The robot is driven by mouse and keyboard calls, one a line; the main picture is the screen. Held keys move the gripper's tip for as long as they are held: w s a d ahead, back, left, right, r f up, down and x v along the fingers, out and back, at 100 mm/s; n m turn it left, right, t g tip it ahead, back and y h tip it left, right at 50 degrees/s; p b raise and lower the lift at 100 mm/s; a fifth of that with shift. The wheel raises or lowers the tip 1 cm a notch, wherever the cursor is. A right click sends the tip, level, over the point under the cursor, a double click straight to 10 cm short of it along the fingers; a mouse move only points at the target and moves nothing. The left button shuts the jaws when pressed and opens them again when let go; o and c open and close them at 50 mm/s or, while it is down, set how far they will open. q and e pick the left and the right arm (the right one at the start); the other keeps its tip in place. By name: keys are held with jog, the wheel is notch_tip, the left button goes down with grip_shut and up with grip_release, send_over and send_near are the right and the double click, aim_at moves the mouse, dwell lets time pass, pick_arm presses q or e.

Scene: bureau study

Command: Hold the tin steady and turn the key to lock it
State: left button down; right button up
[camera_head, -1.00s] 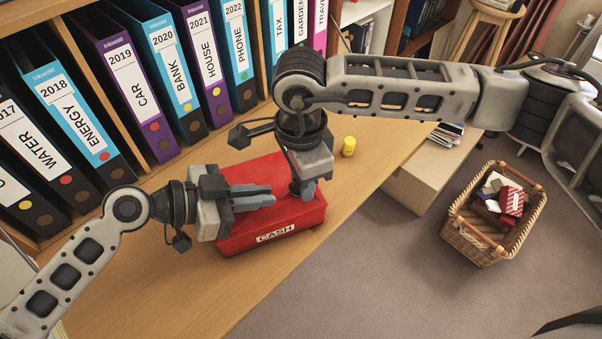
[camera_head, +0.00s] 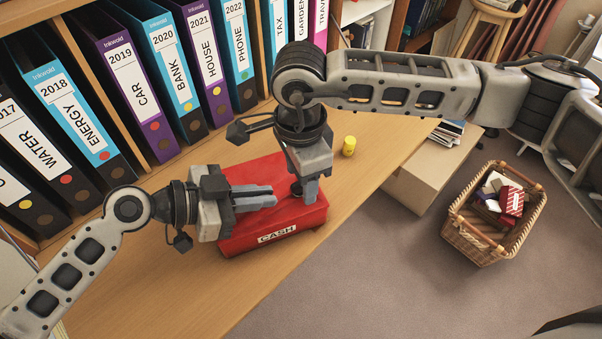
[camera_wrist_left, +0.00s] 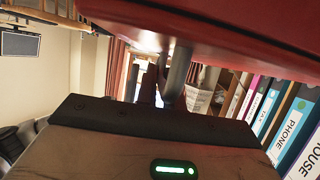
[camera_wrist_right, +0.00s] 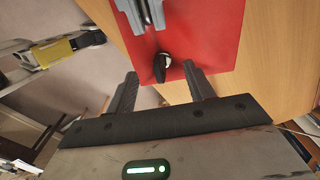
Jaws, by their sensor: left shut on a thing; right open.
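The tin is a red cash box (camera_head: 235,240) with a "CASH" label, lying flat on the wooden desk. My left gripper (camera_head: 272,197) reaches over its lid from the left and is shut on the tin, apparently at a bright metal part of the lid; the grip is mostly hidden. The left fingers also show at the top of the right wrist view (camera_wrist_right: 150,14). My right gripper (camera_head: 301,192) points down over the lid's right part and is open. In the right wrist view the key (camera_wrist_right: 161,67), dark with a shiny edge, stands on the lid beyond and between the open fingertips (camera_wrist_right: 157,85), apparently untouched.
Several ring binders (camera_head: 125,80) stand along the shelf behind the tin. A small yellow cylinder (camera_head: 349,146) stands on the desk to its right. A wicker basket (camera_head: 470,240) with boxes is on the floor at right. The front left desk (camera_head: 190,290) is clear.

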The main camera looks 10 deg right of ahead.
jog(key=shift+r, duration=3.75)
pick_arm(q)
jog(key=c, duration=1.5)
grip_release()
jog(key=shift+o, duration=0.2)
jog(key=v, duration=1.2)
pick_arm(e)
jog(key=shift+s, duration=0.1)
